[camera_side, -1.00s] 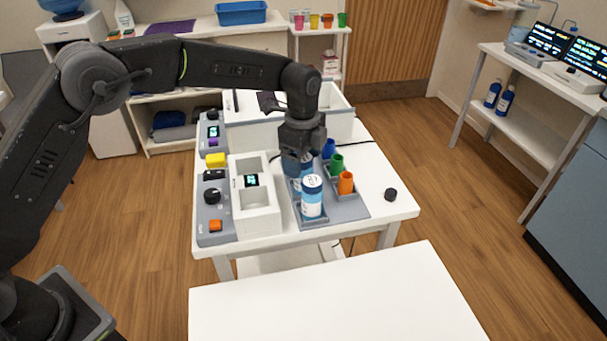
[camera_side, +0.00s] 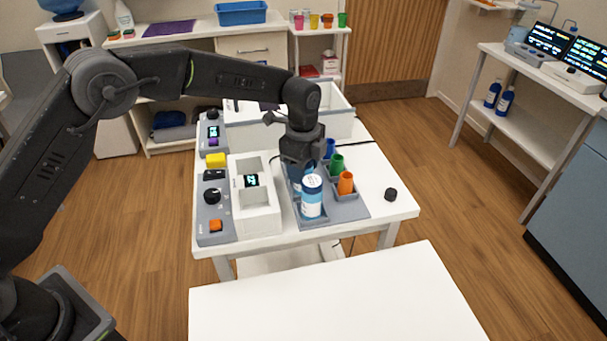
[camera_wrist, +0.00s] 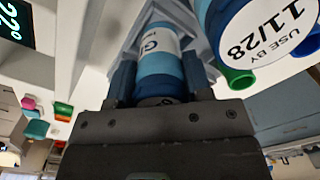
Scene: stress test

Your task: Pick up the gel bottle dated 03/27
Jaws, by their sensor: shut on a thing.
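Two blue bottles with white labels stand in the grey tray (camera_side: 310,222). The front bottle (camera_side: 311,197) is free of my gripper. In the wrist view its cap (camera_wrist: 262,30) reads USE BY 11/28. My gripper (camera_side: 299,166) points down over the rear bottle (camera_side: 296,182). In the wrist view the gripper (camera_wrist: 160,80) is shut on this rear bottle (camera_wrist: 160,62), with a finger on each side. Its label is only partly visible, and I see no date on it. In the side view the gripper and front bottle hide much of it.
Blue, green (camera_side: 337,163) and orange (camera_side: 346,183) cups stand close on the right. A white two-slot block (camera_side: 258,222) and control panel (camera_side: 216,226) are on the left. A white bin (camera_side: 340,125) is behind. A black knob (camera_side: 390,194) lies near the table's right edge.

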